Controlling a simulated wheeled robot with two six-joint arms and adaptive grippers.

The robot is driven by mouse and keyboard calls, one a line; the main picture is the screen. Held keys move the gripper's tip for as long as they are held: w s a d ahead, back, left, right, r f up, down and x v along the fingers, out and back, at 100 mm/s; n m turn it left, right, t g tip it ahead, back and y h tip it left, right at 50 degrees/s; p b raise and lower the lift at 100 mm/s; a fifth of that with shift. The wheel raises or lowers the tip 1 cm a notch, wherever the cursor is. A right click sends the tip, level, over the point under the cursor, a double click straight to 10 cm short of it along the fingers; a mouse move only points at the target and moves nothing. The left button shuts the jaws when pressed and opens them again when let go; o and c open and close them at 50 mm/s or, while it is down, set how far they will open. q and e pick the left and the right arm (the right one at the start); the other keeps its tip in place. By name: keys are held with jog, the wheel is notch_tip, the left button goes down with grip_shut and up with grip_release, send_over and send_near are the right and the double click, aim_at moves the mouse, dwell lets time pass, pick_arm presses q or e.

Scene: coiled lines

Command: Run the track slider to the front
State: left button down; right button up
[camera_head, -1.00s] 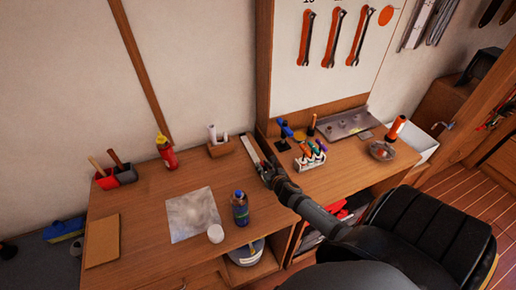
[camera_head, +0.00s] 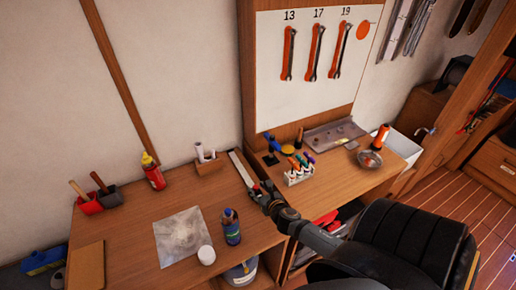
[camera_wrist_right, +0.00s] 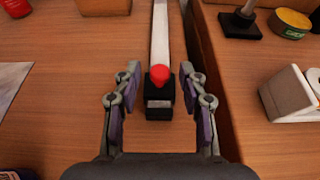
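The track (camera_head: 240,167) is a pale metal rail lying on the wooden bench, and it also shows in the right wrist view (camera_wrist_right: 160,35). The slider (camera_wrist_right: 159,105) is a black block with a red knob (camera_wrist_right: 160,77) on top. It sits at the near end of the visible rail, with bare wood in front of it. My right gripper (camera_wrist_right: 160,80) is open, its fingers on either side of the slider with a gap on each side. In the head view my right gripper (camera_head: 258,191) covers most of the slider. My left gripper is not in view.
A wooden ledge (camera_wrist_right: 212,75) runs close along the track's right side. A blue bottle (camera_head: 231,228) and a white lid or jar (camera_head: 206,255) stand to the left. A wooden block holder (camera_head: 209,166) is behind left.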

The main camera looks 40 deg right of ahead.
jog(key=shift+s+r, duration=0.1)
jog(key=shift+s, duration=0.1)
jog(key=v, duration=1.1)
jog(key=shift+s+a, duration=0.15)
jog(key=shift+s, duration=0.15)
